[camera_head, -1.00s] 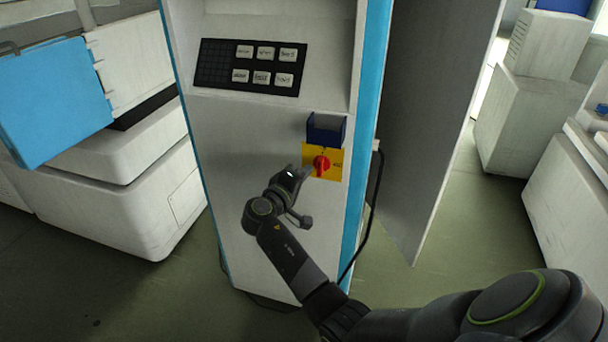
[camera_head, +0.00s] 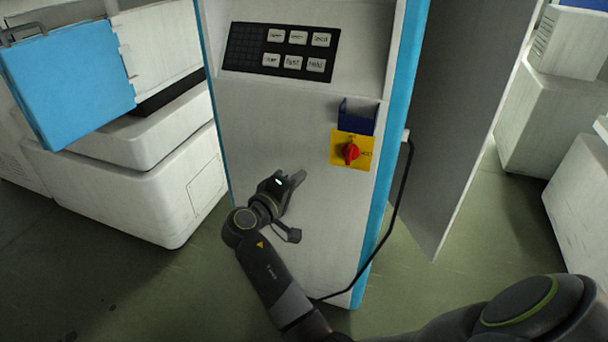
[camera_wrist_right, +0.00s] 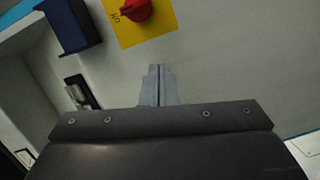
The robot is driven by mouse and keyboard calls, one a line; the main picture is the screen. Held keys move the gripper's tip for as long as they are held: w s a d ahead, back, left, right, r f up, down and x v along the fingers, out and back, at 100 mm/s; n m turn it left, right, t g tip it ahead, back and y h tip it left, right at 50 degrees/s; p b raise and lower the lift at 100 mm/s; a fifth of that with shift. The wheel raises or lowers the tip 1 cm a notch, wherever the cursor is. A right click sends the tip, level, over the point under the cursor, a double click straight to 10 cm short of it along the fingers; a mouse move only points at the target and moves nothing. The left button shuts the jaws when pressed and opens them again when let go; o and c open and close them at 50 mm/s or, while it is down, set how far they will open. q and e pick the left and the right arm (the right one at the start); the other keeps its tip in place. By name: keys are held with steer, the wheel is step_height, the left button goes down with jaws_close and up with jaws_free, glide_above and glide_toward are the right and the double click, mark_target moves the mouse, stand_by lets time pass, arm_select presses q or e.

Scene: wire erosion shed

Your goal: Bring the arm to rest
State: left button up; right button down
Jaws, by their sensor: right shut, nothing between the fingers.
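My right arm comes in from the lower right of the head view and bends up towards a white cabinet (camera_head: 262,130). Its gripper (camera_head: 300,177) is in front of the cabinet face, below and left of a red rotary switch (camera_head: 350,152) on a yellow plate (camera_head: 364,141), and apart from it. In the right wrist view the fingers (camera_wrist_right: 158,78) are together with nothing between them. The red switch (camera_wrist_right: 136,9) and the yellow plate (camera_wrist_right: 156,24) show above the fingertips there. My left gripper is not in view.
A dark blue box (camera_head: 357,117) sticks out just above the yellow plate. A black button panel (camera_head: 280,52) is higher on the cabinet. A black cable (camera_head: 398,205) hangs along its right side. White machines stand left and right, with green floor (camera_head: 440,295) between.

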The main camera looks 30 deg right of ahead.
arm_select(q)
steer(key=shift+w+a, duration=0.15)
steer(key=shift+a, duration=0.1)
arm_select(e)
steer(key=shift+a, duration=0.1)
steer(key=shift+f, duration=0.1)
